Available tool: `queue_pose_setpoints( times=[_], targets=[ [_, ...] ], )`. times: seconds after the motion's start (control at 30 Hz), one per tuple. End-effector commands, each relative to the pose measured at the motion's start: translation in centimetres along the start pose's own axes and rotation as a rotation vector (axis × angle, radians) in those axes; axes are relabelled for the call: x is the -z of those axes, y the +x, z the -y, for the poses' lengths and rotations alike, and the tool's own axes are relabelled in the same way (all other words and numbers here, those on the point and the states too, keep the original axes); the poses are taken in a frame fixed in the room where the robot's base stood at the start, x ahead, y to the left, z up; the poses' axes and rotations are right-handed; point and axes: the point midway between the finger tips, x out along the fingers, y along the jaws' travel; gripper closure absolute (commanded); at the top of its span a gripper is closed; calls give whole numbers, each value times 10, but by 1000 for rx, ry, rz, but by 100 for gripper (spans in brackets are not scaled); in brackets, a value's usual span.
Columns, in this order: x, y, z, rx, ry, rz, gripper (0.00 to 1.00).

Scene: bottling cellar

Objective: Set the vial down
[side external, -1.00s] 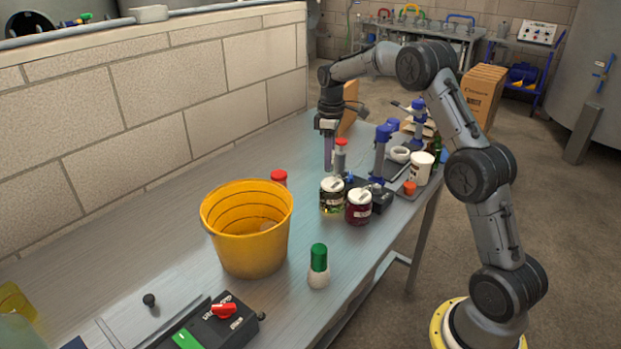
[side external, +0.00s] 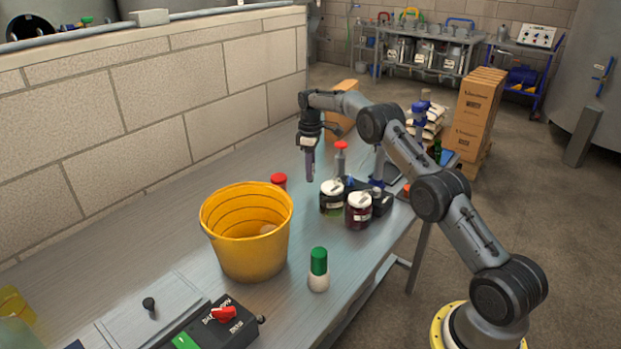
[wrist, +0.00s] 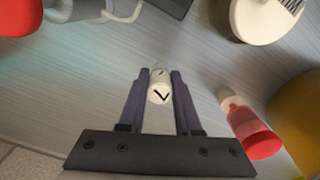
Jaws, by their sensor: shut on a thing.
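My gripper (side external: 310,179) points down over the table behind the yellow bucket. In the wrist view, its two purple fingers (wrist: 160,82) are shut on the vial (wrist: 160,93), whose pale top has a dark check-like mark. In the side view, I cannot make out the vial between the fingers. I cannot tell whether its lower end touches the table.
A red-capped bottle (side external: 341,160) and two white-lidded jars, one dark (side external: 331,203) and one red (side external: 359,215), stand right of my gripper. Another red-capped container (side external: 279,181) is beside the yellow bucket (side external: 248,247). Bare table lies left of my gripper.

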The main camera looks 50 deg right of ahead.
Motion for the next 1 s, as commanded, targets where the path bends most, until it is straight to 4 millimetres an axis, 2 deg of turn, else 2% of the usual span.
queue_pose_setpoints(
  times=[0.1,0.2,0.6,0.63,0.77,1.0],
  targets=[
    [-1,19,1,3,0,3,100],
    [0,29,0,1,0,1,100],
    [0,34,0,0,0,0,100],
    [0,33,0,-1,0,-1,62],
    [0,33,0,0,0,0,39],
    [0,33,0,0,0,0,38]
  ],
)
